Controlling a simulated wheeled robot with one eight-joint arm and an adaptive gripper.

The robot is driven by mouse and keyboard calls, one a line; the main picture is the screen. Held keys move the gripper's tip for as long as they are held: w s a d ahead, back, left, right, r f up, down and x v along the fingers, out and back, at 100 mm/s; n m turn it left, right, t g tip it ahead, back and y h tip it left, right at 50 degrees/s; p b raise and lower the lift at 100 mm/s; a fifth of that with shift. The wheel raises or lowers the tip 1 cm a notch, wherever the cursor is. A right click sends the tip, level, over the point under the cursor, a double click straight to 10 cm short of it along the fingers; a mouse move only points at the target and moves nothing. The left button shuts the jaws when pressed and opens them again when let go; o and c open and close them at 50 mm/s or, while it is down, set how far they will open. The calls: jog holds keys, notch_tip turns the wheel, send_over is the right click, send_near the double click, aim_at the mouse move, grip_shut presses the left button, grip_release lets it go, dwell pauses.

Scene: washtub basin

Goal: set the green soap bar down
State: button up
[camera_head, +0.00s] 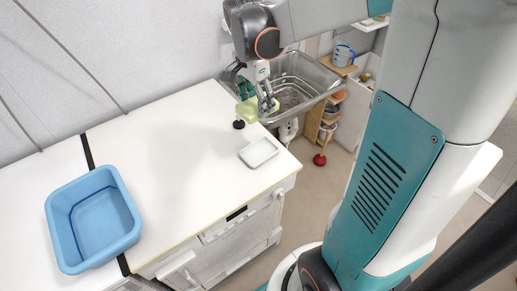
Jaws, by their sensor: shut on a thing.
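The green soap bar (248,111) is pale yellow-green and shows in the head view near the back right corner of the white counter. My gripper (266,103) is shut on it, with the fingers at the bar's right side. The bar's right part is hidden behind the fingers. I cannot tell whether the bar touches the counter or hangs just above it. A small white rectangular dish (259,153) lies on the counter in front of the gripper and looks empty.
A blue washtub (127,222) stands at the left, empty. A metal sink (322,84) is just behind and right of the gripper. A small black stopper (239,124) sits near the bar. The middle of the counter (170,150) is clear.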

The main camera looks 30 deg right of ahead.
jog(key=shift+s+d+m, duration=0.1)
jog(key=shift+d+m, duration=0.05)
jog(key=shift+m, duration=0.15)
notch_tip(320, 180, down, 16)
jog(key=b, duration=0.5)
jog(key=shift+r, duration=0.1)
notch_tip(320, 180, down, 3)
jog(key=shift+f+b, duration=0.2)
jog(key=shift+b, duration=0.5)
jog(key=shift+c, duration=0.6)
jog(key=shift+f, duration=0.25)
jog(key=shift+c, duration=1.3)
jog(key=o, duration=1.6)
jog(key=shift+r, duration=0.15)
jog(key=r+p, duration=0.1)
jog(key=r, duration=0.3)
jog(key=a+r+p, duration=0.1)
jog(key=r, duration=0.3)
jog(key=r+p, duration=0.2)
jog(key=r, duration=0.1)
jog(key=shift+a+r, duration=0.15)
jog(key=shift+r, duration=0.25)
